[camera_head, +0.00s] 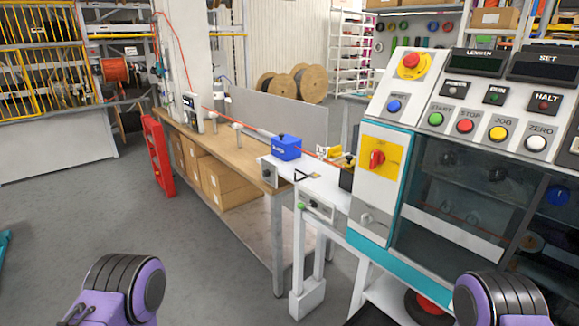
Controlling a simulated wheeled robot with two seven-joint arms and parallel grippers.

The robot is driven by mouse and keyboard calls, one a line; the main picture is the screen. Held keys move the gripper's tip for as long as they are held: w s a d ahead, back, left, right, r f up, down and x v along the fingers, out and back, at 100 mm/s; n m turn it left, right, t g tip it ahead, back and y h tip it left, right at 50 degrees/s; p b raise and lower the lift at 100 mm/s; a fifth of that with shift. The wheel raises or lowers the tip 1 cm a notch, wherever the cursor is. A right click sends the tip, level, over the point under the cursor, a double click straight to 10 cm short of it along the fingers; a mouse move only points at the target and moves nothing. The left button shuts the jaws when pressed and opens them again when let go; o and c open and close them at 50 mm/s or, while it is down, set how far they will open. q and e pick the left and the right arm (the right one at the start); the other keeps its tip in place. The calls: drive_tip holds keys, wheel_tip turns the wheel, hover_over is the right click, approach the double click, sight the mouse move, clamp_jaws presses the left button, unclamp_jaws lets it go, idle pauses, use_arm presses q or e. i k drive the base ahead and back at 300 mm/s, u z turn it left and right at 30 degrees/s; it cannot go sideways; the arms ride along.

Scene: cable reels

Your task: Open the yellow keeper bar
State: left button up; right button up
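A small yellow part (330,152), which may be the keeper bar, is on the white bench beside the blue box (286,148). It is too small to tell whether it is open or shut. A red cable (232,124) runs along the wooden bench to the blue box and on toward the yellow part. A dark block beside the machine hides some of this area. Only purple and black parts of my arms show at the bottom left and bottom right. Neither gripper is in view.
The control machine (385,225), with a red rotary switch (377,158) on a yellow plate, fills the right side. A wooden bench (215,140) stands left of it, with cardboard boxes (215,182) below. A red rack (158,155) stands at its left end. Grey floor in front is clear.

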sight(351, 162)
drive_tip(key=u, duration=0.3)
drive_tip(key=i, duration=0.9)
drive_tip(key=z, duration=3.3)
drive_tip(key=k, duration=0.8)
drive_tip(key=u, duration=0.5)
